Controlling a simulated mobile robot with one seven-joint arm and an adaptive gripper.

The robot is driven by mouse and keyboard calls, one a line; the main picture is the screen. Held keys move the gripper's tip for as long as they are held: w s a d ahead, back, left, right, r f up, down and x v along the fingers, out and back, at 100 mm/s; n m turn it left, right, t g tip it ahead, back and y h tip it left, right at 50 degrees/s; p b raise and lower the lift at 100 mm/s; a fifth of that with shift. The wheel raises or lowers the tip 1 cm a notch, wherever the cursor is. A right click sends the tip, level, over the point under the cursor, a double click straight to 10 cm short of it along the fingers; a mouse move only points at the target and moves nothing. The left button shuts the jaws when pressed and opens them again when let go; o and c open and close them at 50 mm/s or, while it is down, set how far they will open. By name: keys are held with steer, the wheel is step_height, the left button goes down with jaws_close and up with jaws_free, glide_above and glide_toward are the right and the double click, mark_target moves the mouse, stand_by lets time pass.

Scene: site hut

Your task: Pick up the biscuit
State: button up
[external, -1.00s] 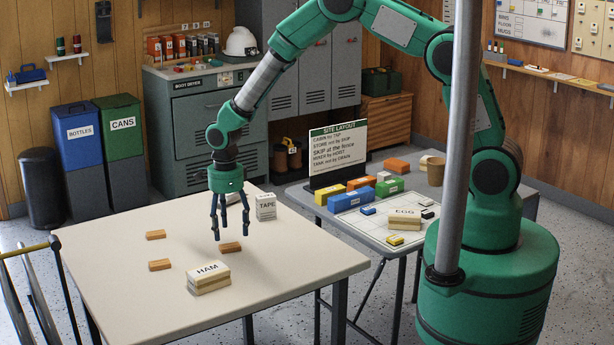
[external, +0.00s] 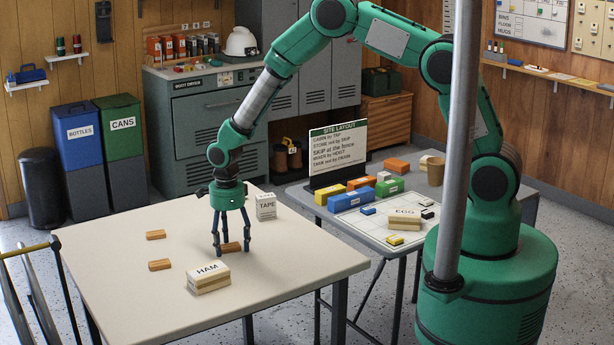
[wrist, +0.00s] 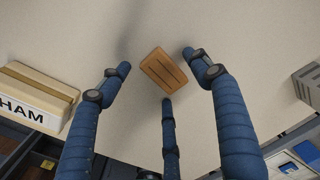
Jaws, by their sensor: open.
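A brown biscuit (external: 231,247) lies flat on the white table. In the wrist view the biscuit (wrist: 163,72) shows grooves on its top. My gripper (external: 232,249) has three blue fingers pointing down around the biscuit. In the wrist view my gripper (wrist: 157,80) is open, with the fingers spread and gaps between them and the biscuit.
A HAM box (external: 209,278) stands close in front of the biscuit, and it also shows at left in the wrist view (wrist: 36,100). A TAPE box (external: 266,207) stands behind right. The table's (external: 110,285) left front is clear. A second table (external: 345,203) holds coloured blocks.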

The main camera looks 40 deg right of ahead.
mark_target(230, 247)
steer(key=shift+c, duration=0.3)
steer(key=c, duration=0.9)
steer(key=shift+r, duration=0.15)
steer(key=shift+r, duration=0.6)
step_height(230, 247, up, 2)
steer(key=shift+r+p, duration=0.1)
steer(key=shift+p, duration=0.5)
steer(key=s+d, duration=0.2)
steer(key=s, duration=0.2)
steer(key=s+d+r+p, duration=0.1)
steer(key=s+d, duration=0.2)
steer(key=s, duration=0.2)
steer(key=s+d+p, duration=0.1)
steer(key=s+d, duration=0.2)
steer(key=s, duration=0.2)
steer(key=shift+r, duration=0.2)
